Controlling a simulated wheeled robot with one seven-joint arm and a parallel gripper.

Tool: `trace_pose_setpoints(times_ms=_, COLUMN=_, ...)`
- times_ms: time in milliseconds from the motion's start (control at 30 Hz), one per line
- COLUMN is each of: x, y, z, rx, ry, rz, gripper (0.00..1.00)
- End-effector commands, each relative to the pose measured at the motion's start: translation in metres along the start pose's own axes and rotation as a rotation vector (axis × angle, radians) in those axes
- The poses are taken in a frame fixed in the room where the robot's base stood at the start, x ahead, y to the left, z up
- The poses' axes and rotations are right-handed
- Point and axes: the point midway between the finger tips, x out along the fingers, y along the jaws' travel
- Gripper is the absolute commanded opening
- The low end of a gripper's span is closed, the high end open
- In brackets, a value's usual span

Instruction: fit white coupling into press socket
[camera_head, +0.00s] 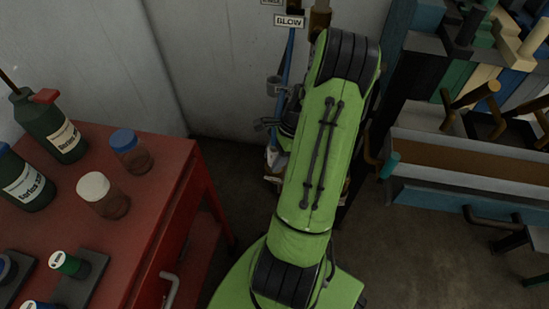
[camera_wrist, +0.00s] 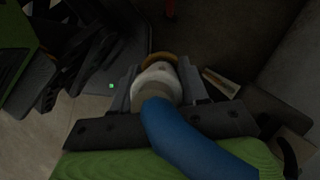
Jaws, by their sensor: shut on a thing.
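In the wrist view my gripper (camera_wrist: 157,88) is shut on the white coupling (camera_wrist: 157,76), with a grey jaw on each side of it. A thick blue hose (camera_wrist: 185,145) runs from the near side of the coupling towards the lower right. A brown ring shows just beyond the coupling; I cannot tell whether it belongs to the coupling or is a separate part. I cannot make out the press socket in either view.
A red bench (camera_head: 135,215) at the left holds bottles and jars. A sign reading BLOW (camera_head: 289,21) hangs on the wall above a blue hose (camera_head: 287,62). A rack of coloured blocks (camera_head: 480,75) and a brown trough (camera_head: 465,165) stand at the right.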

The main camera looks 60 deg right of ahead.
Motion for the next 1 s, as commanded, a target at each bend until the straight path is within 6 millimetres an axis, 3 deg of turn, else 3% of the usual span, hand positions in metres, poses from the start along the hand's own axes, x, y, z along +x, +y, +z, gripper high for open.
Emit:
trace_pose_setpoints(times_ms=67, x=0.003, y=0.0, z=-0.001, rx=-0.001, ry=-0.001, rz=0.0, gripper=0.0)
trace_pose_setpoints(times_ms=100, x=0.002, y=0.0, z=-0.001, rx=0.0, ry=0.0, rz=0.0, gripper=0.5)
trace_pose_setpoints(times_ms=233, x=0.002, y=0.0, z=-0.001, rx=0.0, ry=0.0, rz=0.001, gripper=0.69)
trace_pose_setpoints(times_ms=567, x=-0.004, y=0.0, z=0.001, rx=0.001, ry=0.001, rz=0.0, gripper=0.69)
trace_pose_setpoints(times_ms=667, x=-0.025, y=0.0, z=0.001, rx=0.002, ry=0.003, rz=-0.002, gripper=0.69)
trace_pose_setpoints(times_ms=900, x=-0.092, y=-0.001, z=0.002, rx=0.001, ry=0.003, rz=-0.003, gripper=0.69)
trace_pose_setpoints(times_ms=1000, x=-0.11, y=0.0, z=0.002, rx=0.001, ry=0.001, rz=-0.001, gripper=0.69)
